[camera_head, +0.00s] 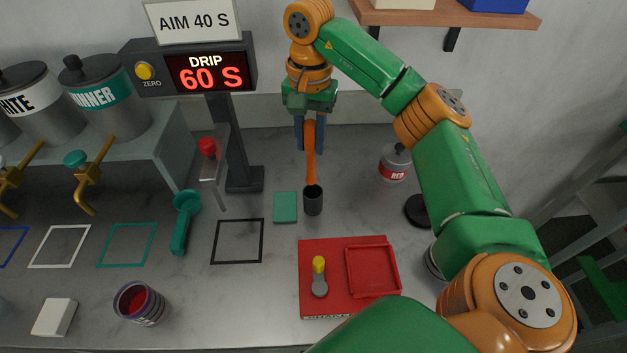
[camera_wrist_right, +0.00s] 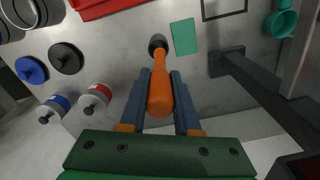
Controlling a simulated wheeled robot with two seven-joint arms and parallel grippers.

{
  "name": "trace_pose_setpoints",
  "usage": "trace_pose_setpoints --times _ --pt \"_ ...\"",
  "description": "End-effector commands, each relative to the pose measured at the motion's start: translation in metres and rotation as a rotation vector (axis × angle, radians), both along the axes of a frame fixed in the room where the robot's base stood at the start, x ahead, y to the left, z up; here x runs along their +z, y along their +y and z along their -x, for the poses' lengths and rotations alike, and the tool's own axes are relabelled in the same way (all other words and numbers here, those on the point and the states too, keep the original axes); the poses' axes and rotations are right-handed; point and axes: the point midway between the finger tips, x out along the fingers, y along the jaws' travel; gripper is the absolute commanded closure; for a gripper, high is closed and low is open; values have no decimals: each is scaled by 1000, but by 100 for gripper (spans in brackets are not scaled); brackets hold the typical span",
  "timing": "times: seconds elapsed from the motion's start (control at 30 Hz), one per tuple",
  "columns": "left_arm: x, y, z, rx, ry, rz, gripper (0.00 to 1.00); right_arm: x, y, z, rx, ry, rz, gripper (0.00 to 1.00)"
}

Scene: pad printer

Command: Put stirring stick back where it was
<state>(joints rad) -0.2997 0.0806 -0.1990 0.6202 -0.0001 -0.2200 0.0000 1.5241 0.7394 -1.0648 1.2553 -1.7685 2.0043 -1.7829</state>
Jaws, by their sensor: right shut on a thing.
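The stirring stick (camera_head: 310,157) is orange and stands upright. My right gripper (camera_head: 309,132) is shut on its upper part, and the right wrist view shows the stick (camera_wrist_right: 160,94) between the two fingers (camera_wrist_right: 160,108). The stick's lower end is at the mouth of a small dark cup (camera_head: 313,203); the cup also shows in the right wrist view (camera_wrist_right: 157,42). How deep the tip sits in the cup is hidden. My left gripper is not in view.
A teal pad (camera_head: 285,207) lies just left of the cup. A red tray (camera_head: 341,307) is in front, and a RED can (camera_head: 395,163) stands to the right. A display post (camera_head: 239,140) and teal viscosity cup (camera_head: 186,205) are to the left.

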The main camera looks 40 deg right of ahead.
Motion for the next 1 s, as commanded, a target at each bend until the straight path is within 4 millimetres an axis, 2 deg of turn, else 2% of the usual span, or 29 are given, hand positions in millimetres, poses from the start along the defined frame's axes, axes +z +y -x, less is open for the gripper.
trace_pose_setpoints --times 0.07,0.5,0.87,0.9,1.0 --pt "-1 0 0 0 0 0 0 -5 -5 -1 -37 6 -2 100" --pt "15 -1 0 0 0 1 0 -94 -7 -1 -47 9 0 100" --pt "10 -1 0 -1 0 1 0 -104 -6 -2 -46 4 -1 100" --pt "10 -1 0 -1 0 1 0 -104 -6 -2 -46 4 -1 67" --pt "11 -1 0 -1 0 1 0 -103 -6 -1 -46 4 -1 40"
